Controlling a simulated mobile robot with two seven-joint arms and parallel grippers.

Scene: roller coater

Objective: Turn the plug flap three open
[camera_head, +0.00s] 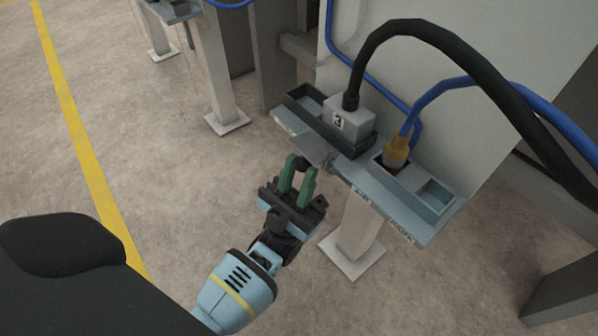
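A grey block plug marked 3 (345,122) stands upright in the left dark tray of a grey-blue shelf (413,226), with a thick black cable rising from its top. Below its tray, at the shelf's front edge, is a small grey plate (328,164), which may be the flap; I cannot tell its state. My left gripper (301,166) is in front of this edge, its two green fingers apart. A small dark piece shows between or just behind the fingertips; I cannot tell whether they touch it. My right gripper is not in view.
An orange plug (396,152) with a blue cable sits in the right tray (434,200). The shelf stands on a pale post (358,232) beside a grey cabinet wall (400,70). The floor to the left is clear, with a yellow line (85,150).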

